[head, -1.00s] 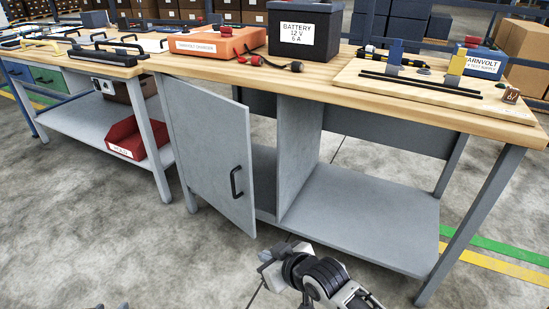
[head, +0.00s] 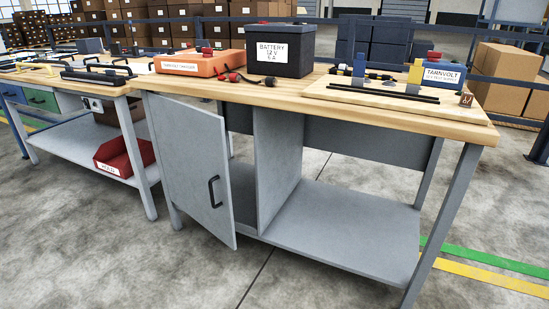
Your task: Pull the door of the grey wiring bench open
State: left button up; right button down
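The grey wiring bench (head: 330,224) stands in the middle of the head view with a wooden top. Its grey door (head: 188,160) is on the left side of the bench and stands ajar, swung out towards me. A black bar handle (head: 214,191) sits near the door's right edge. Part of the cupboard's inside (head: 243,190) shows between the door and the grey inner panel. Neither of my grippers is in view, and nothing touches the door.
On the bench top are an orange charger (head: 197,64), a black battery (head: 280,48), a wooden board (head: 390,95) and a blue Tarnvolt box (head: 445,74). Another bench with a red bin (head: 122,158) stands at left. The floor (head: 140,255) in front is clear.

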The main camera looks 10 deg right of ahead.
aim_at(191, 140)
jog(key=z, duration=0.3)
jog(key=i, duration=0.95)
jog(key=u, duration=0.2)
